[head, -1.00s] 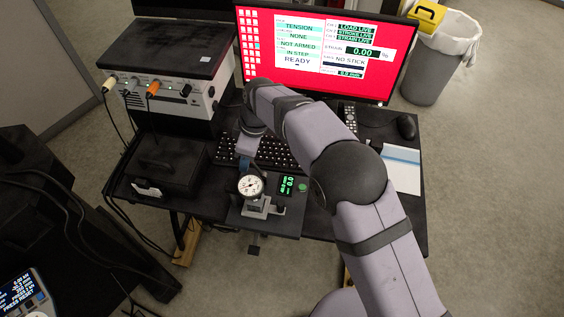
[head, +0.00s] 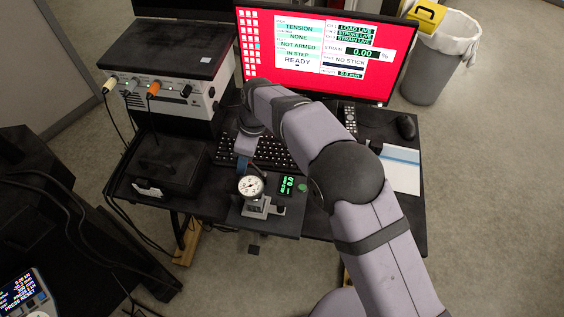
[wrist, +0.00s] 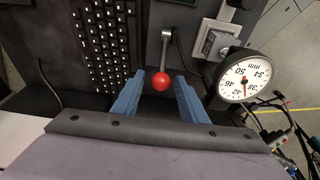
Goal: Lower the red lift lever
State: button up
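The red ball knob (wrist: 161,81) of the lift lever shows in the wrist view, on the end of a grey metal rod (wrist: 165,48). My gripper (wrist: 159,88) is open, with one blue finger on each side of the knob. There is a visible gap between each finger and the ball, and whether the ball lies fully at fingertip depth is hard to tell. In the head view my gripper (head: 245,164) is just behind the round dial gauge (head: 250,186). The red knob is hidden there.
The dial gauge (wrist: 244,76) stands close to the right finger in the wrist view. A keyboard (head: 270,152) lies behind the gauge stand. A small green readout (head: 287,186) is right of the gauge. A black box (head: 168,163) is to the left, and a red monitor (head: 255,68) stands behind.

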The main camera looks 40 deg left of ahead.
jog(key=shift+p+v, duration=1.3)
jog(key=shift+v, duration=1.2)
jog(key=shift+w, duration=0.15)
